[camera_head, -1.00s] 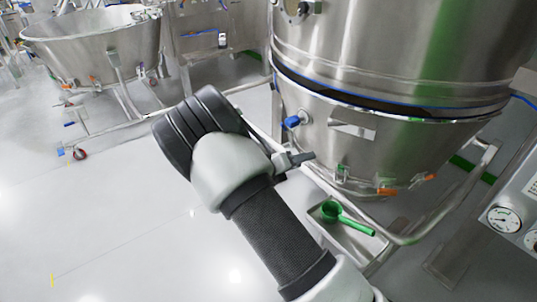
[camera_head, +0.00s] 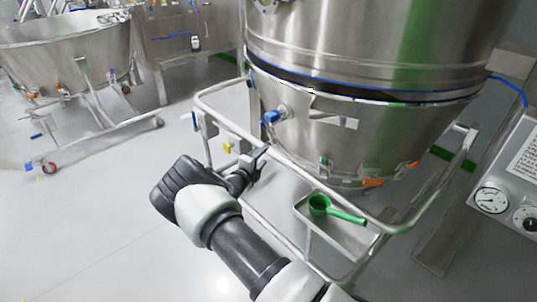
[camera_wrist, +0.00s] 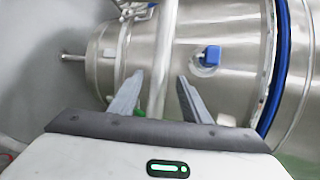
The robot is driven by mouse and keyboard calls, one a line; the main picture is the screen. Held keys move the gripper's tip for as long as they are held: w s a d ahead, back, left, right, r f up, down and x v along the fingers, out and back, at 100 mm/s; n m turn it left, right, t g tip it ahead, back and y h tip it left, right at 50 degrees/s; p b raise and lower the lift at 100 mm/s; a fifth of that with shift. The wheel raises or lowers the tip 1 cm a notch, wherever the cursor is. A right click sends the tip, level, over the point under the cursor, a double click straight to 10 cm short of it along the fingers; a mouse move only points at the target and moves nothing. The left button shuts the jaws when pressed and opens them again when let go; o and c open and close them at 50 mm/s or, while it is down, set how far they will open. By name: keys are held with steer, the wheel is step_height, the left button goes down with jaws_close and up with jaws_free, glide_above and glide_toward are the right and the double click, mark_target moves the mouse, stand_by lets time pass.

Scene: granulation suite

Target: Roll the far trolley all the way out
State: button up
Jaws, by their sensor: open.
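A steel trolley with a wide conical bowl (camera_head: 75,55) stands at the upper left, farther off; its low tube frame runs to a caster (camera_head: 48,168). A nearer trolley has a tubular rail (camera_head: 345,212) around a conical bowl (camera_head: 375,140) below a tall vessel. My gripper (camera_head: 258,158) is at the left part of this near rail, its fingers open. In the wrist view, a steel tube (camera_wrist: 165,45) runs upright between the two fingers (camera_wrist: 160,95), with the bowl and a blue-capped port (camera_wrist: 210,56) behind. I cannot tell whether the tube touches a finger.
A green scoop (camera_head: 320,206) lies in a small tray (camera_head: 345,238) on the near trolley. Blue and yellow tags hang by the rail. A gauge panel (camera_head: 510,195) stands at the right. The pale floor (camera_head: 80,235) at the left is clear.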

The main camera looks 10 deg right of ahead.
mark_target(267, 153)
steer(key=b+x, duration=0.1)
steer(key=x, duration=0.5)
jaws_close()
